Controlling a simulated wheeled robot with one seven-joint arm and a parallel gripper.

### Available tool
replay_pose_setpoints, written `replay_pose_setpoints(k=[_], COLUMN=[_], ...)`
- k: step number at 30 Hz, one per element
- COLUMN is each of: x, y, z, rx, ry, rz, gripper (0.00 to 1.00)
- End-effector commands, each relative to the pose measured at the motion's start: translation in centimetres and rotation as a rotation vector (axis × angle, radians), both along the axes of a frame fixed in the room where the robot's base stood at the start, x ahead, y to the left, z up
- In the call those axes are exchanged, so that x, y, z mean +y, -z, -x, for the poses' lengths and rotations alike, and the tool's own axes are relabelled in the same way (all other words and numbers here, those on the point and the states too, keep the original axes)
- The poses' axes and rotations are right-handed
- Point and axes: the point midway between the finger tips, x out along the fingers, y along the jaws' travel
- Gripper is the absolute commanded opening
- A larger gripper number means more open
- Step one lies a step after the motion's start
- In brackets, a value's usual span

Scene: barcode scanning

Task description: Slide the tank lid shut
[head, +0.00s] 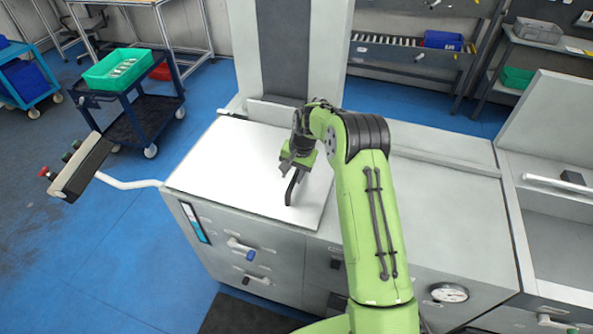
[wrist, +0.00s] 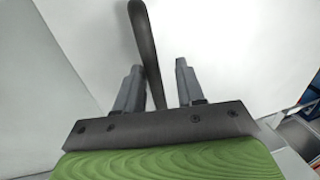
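The tank lid (head: 225,165) appears to be the flat white panel on top of the machine's left part. A dark curved handle (head: 291,190) stands near its right front side. My gripper (head: 291,172) is above the lid at the handle. In the wrist view, my gripper (wrist: 157,78) is open, with the handle (wrist: 147,45) between its two grey fingers. The handle is nearer the left finger, with a clear gap to the right finger. Part of the lid's right side is hidden behind my arm.
The grey machine top (head: 445,205) continues to the right of the lid. A tall grey column (head: 300,50) stands behind it. An open basin (head: 560,235) is at the far right. A control box on an arm (head: 82,168) juts out at left. A cart (head: 135,105) stands beyond.

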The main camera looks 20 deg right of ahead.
Motion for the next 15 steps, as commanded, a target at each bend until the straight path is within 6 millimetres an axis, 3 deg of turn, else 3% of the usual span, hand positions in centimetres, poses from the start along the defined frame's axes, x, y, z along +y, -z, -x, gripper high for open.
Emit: replay_pose_setpoints(k=[10, 15], x=[-0.4, -1.0], y=[-0.4, -3.8], z=[-0.1, 0.2], rx=[-0.005, -0.01], ry=[0.006, 0.008], rz=[0.006, 0.006], gripper=[0.44, 0.44])
